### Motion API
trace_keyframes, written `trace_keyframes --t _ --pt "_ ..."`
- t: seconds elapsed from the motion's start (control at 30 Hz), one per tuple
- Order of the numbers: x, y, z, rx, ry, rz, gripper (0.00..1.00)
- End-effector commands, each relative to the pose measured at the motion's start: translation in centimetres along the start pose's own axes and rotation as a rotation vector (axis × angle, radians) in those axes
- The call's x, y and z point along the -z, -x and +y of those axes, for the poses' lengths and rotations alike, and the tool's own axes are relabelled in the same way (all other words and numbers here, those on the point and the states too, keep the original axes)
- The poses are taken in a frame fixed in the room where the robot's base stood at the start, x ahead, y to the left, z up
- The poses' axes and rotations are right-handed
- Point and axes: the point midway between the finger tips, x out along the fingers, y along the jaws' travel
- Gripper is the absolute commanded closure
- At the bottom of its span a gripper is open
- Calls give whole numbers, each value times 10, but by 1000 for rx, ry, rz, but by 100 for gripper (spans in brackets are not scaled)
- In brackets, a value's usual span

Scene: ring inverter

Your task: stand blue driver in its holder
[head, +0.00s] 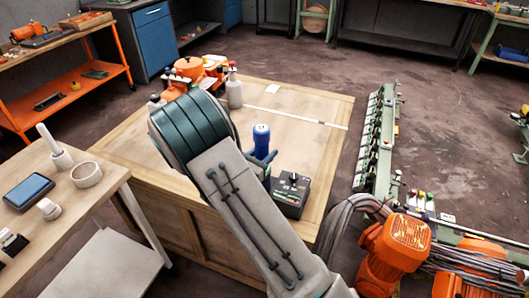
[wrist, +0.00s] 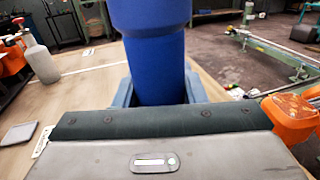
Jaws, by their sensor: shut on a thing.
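The blue driver (head: 261,135) stands upright above the right part of the wooden table in the head view. In the wrist view the blue driver (wrist: 152,45) fills the top centre, its upper end out of frame. My gripper (wrist: 155,92) is shut on it, with a blue-grey finger on each side. In the head view my gripper (head: 262,158) is partly hidden behind my arm. The driver's lower end is hidden, so I cannot tell whether it touches anything. I cannot make out a holder for certain; a black box (head: 291,190) sits just right of the gripper.
The wooden table (head: 310,105) has bare room behind the driver. A grey bottle (head: 234,92) and orange equipment (head: 190,68) stand at its back left. A side bench (head: 105,190) holds a white ring (head: 87,174). Orange machines (head: 397,240) stand at the right front.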

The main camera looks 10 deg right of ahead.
Motion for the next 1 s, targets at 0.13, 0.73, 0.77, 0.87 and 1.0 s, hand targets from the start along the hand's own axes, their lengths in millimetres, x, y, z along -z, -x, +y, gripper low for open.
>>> trace_keyframes --t 0.13,0.73,0.77,0.87,1.0 --pt "1 0 0 1 -2 -3 96" --pt "3 20 2 -5 0 2 37" --pt "3 25 1 -5 0 2 37" --pt "3 47 1 -5 0 2 37" --pt "3 80 1 -5 0 0 37"
